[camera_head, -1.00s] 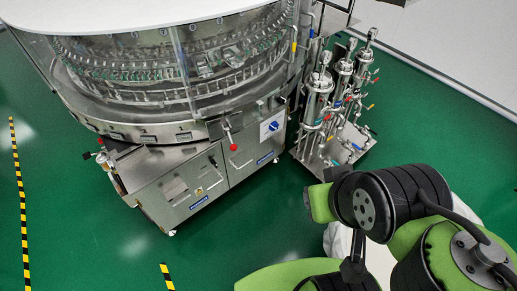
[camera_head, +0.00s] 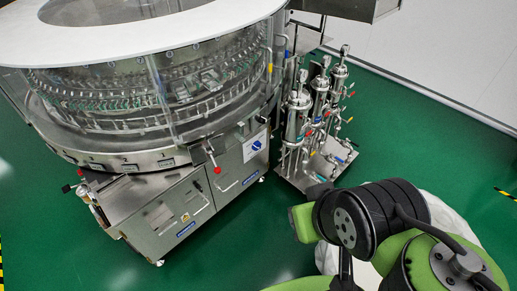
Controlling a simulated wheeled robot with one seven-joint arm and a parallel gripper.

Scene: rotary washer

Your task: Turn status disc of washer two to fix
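The rotary washer (camera_head: 130,160) is a large round steel machine with clear panels and a white ring top, at the left of the head view. On its right front side is a white square plate with a small blue disc (camera_head: 256,146), which looks like the status disc. Its pointer and lettering are too small to read. My arm, green and black, reaches in from the lower right, apart from the washer. My gripper's fingers do not show.
A red-knobbed lever (camera_head: 217,170) sticks out left of the disc. A wheeled rack of steel filter cylinders (camera_head: 318,125) stands close to the washer's right. Green floor (camera_head: 225,245) is clear in front of the washer. A white wall (camera_head: 450,60) is behind.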

